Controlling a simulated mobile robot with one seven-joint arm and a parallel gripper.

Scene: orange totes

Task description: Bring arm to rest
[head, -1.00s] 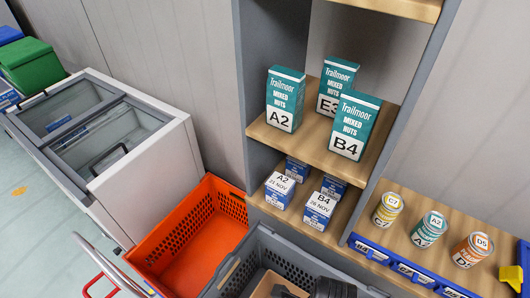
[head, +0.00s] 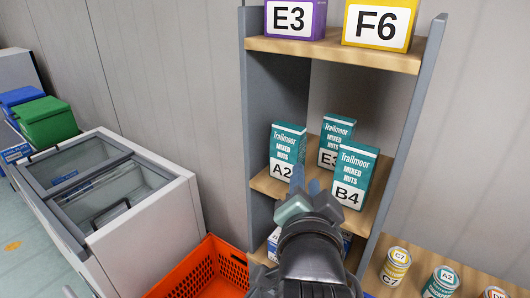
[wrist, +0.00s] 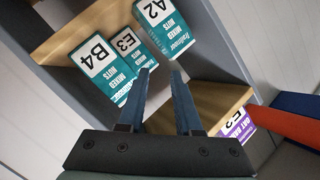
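My gripper (head: 305,185) is raised in front of the middle shelf in the head view, with my dark arm below it. In the wrist view its two blue fingers (wrist: 162,98) are spread apart with nothing between them. Teal mixed nuts boxes stand on the shelf beyond it: A2 (head: 287,145), E3 (head: 334,135) and B4 (head: 353,172). They also show upside down in the wrist view, A2 (wrist: 165,30), E3 (wrist: 124,45) and B4 (wrist: 100,58). My gripper hides part of the shelf front and the boxes below.
The shelf unit (head: 428,85) holds a purple box (head: 297,32) and a yellow box (head: 379,40) on top. An orange tote (head: 213,272) is below left. A glass-topped freezer (head: 150,215) stands at left. Cans (head: 397,265) stand at lower right.

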